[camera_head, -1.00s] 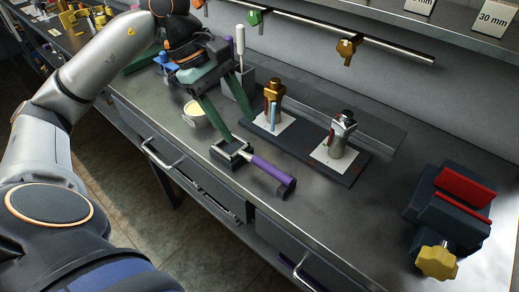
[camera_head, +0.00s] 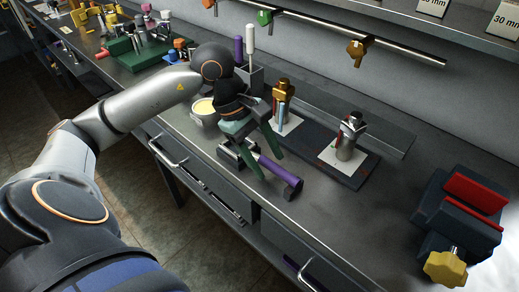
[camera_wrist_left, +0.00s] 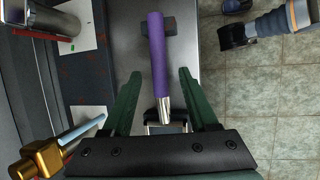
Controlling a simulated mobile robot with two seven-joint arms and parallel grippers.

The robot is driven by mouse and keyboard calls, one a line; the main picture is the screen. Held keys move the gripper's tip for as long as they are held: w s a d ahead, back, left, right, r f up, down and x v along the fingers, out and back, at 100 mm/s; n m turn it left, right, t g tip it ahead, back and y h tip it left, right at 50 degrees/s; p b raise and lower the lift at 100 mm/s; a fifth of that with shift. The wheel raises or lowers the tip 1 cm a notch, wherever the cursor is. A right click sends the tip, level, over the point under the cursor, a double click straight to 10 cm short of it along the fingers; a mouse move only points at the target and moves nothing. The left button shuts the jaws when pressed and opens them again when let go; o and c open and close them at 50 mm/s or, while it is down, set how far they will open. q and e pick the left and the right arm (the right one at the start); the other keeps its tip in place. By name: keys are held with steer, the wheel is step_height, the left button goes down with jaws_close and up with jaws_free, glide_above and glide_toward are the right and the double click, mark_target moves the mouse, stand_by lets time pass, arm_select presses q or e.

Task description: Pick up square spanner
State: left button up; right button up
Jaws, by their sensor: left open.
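The square spanner (camera_head: 280,176) lies near the front edge of the grey bench. In the left wrist view the purple handle (camera_wrist_left: 157,50) runs between the two fingers of my left gripper (camera_wrist_left: 160,74), with a visible gap on each side. My right gripper does not show.
A dark board (camera_head: 369,171) with a brass fitting (camera_head: 283,91) and a steel fitting (camera_head: 350,131) stands behind the spanner. A pot (camera_head: 205,108) is to the left. A red-jawed vise (camera_head: 458,215) stands far right. Bench between board and vise is clear.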

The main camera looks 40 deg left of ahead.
arm_select(q)
jaws_close()
stand_by(0.3)
stand_by(0.3)
